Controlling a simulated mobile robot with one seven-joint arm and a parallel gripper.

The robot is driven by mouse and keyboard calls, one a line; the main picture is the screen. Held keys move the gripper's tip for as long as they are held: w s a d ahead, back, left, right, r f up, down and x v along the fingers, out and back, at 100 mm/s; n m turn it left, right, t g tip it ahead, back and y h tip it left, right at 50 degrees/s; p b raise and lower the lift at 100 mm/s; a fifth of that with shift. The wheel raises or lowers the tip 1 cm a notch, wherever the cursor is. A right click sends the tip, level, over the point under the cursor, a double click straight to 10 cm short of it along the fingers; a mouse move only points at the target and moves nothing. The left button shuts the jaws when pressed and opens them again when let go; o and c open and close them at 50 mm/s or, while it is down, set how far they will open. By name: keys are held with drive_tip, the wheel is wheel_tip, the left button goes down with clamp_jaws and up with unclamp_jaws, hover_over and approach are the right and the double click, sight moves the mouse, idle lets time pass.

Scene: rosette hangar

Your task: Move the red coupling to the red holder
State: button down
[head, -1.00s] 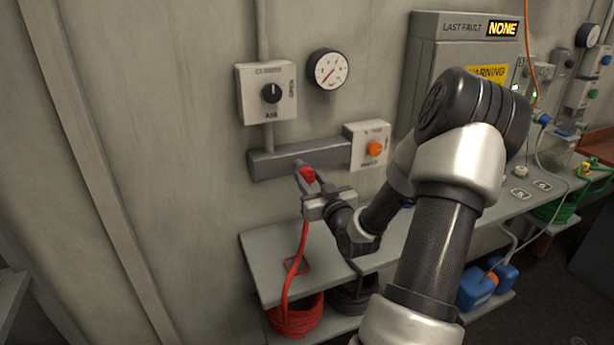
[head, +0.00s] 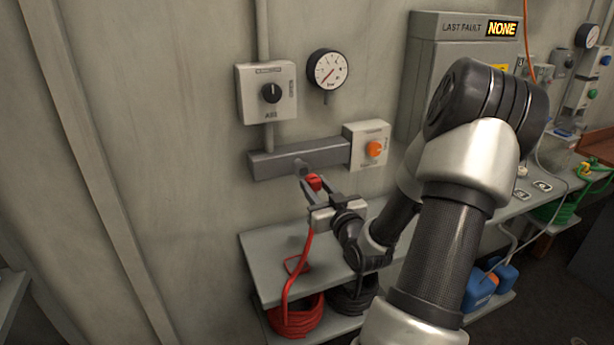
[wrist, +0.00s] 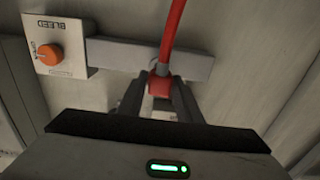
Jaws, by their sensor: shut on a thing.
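My gripper (head: 318,188) is shut on the red coupling (head: 314,181), in front of the grey wall bar (head: 270,163). The coupling also shows between the two fingers in the wrist view (wrist: 160,87). A grey stub (head: 303,167) sticks out of the bar close to the coupling; a small gap seems to lie between them in the head view. A red hose (head: 291,278) runs from the coupling down past the shelf edge. A small red frame (head: 297,264) lies on the shelf below; I cannot tell for sure that it is the red holder.
The grey shelf (head: 265,250) is below my gripper, with a coiled red hose (head: 297,318) and a dark coil (head: 352,298) under it. A bleed box with an orange knob (head: 375,149) is right of the bar. A dial gauge (head: 328,70) and a switch box (head: 266,92) are above.

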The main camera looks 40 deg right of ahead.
drive_tip(key=shift+v, duration=0.8)
